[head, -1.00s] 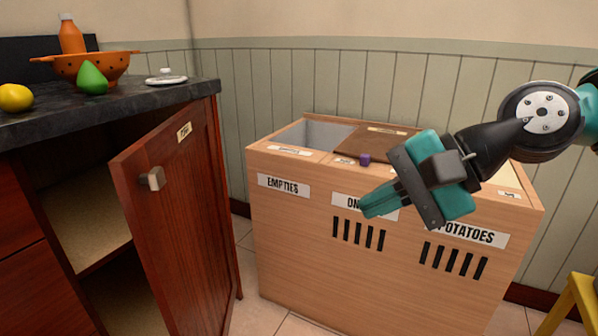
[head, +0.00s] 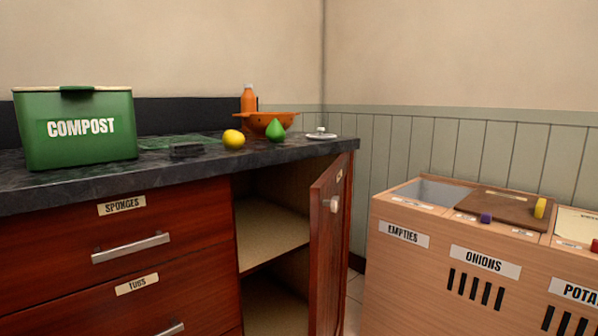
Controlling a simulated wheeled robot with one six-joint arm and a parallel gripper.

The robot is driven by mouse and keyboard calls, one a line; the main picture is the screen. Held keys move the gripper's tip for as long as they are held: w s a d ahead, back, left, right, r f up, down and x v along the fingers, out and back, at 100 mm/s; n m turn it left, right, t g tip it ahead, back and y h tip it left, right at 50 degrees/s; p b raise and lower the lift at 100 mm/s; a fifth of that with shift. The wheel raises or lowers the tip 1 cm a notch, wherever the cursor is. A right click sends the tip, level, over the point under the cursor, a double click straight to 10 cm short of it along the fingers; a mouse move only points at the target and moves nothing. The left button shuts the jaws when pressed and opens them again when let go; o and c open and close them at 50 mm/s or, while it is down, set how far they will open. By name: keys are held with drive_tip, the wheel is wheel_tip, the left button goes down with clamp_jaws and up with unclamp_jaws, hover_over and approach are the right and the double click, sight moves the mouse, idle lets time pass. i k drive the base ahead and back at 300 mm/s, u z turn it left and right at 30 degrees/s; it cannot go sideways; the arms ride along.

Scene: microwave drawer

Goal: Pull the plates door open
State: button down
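A red-brown cabinet door (head: 324,255) stands swung open at the right end of the counter in the head view. Its round pale knob (head: 332,204) is on the door's front, and nothing holds it. A small label (head: 339,176) near the door's top is too small to read. Behind the door the cabinet's inside shows, with a bare pale shelf (head: 268,236) and a dark lower space. My gripper is out of view.
Sponges (head: 122,205) and tubs (head: 138,285) drawers are shut, left of the opening. The dark counter (head: 200,172) holds a compost bin (head: 80,128), a lemon (head: 233,139) and an orange colander (head: 262,122). A wooden bin unit (head: 420,270) stands right of the door, with a gap between.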

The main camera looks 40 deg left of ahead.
sight(329, 194)
drive_tip(key=u, duration=0.65)
drive_tip(key=i, duration=0.5)
drive_tip(key=u, duration=0.75)
drive_tip(key=i, duration=0.55)
drive_tip(key=u, duration=0.15)
